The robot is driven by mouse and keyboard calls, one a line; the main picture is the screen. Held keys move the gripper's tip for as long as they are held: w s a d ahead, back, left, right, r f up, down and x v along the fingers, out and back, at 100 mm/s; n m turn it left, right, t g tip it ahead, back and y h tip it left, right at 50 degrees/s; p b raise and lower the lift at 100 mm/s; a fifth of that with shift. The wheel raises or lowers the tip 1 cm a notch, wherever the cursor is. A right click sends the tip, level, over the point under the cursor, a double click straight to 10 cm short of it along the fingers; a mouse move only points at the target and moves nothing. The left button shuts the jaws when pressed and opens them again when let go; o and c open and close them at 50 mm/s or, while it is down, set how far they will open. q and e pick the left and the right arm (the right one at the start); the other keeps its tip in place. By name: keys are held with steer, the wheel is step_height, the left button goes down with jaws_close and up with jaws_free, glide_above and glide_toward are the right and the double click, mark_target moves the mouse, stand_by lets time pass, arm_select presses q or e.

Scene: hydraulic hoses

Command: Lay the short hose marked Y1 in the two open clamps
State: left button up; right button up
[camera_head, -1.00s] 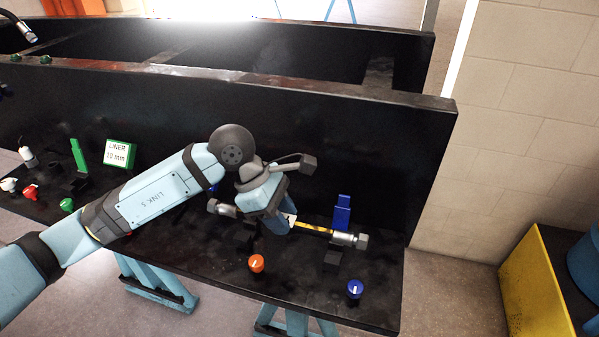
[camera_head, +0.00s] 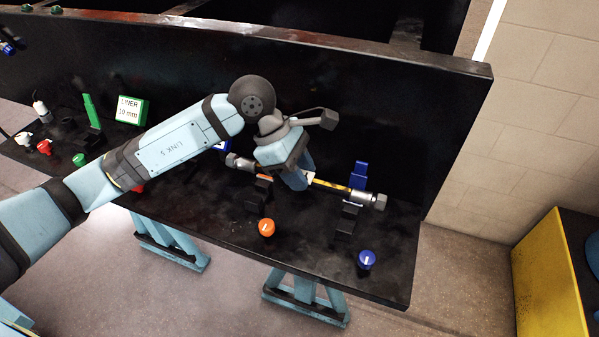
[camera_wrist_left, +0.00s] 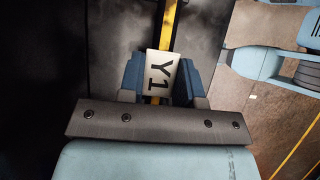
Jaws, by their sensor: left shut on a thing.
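The short hose Y1 (camera_head: 330,187) is yellow and black with metal fittings at both ends. It lies across the view above the right part of the black bench. My left gripper (camera_head: 301,183) is shut on its middle, at the white Y1 label, which shows between the fingers in the left wrist view (camera_wrist_left: 161,72). One black clamp (camera_head: 258,191) stands near the hose's left end, another (camera_head: 346,221) near its right end. I cannot tell whether the hose touches either clamp. My right gripper is not in view.
An orange knob (camera_head: 266,228) and a blue knob (camera_head: 366,260) stand in front of the clamps. A blue upright piece (camera_head: 358,174) stands behind the hose. A black wall (camera_head: 420,130) rises behind the bench. A green-framed "LINER 10 mm" sign (camera_head: 130,110) stands at left.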

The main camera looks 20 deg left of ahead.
arm_select(q)
step_height(320, 180, down, 4)
steer(key=b, duration=0.3)
steer(key=shift+f, duration=0.25)
steer(key=shift+f+b, duration=0.15)
steer(key=shift+b, duration=0.25)
steer(key=shift+b, duration=1.15)
stand_by(1.2)
steer(key=shift+f+b, duration=0.95)
steer(key=shift+b, duration=0.05)
steer(key=shift+f+b, duration=0.8)
steer(key=shift+f, duration=0.15)
steer(key=o, duration=1.1)
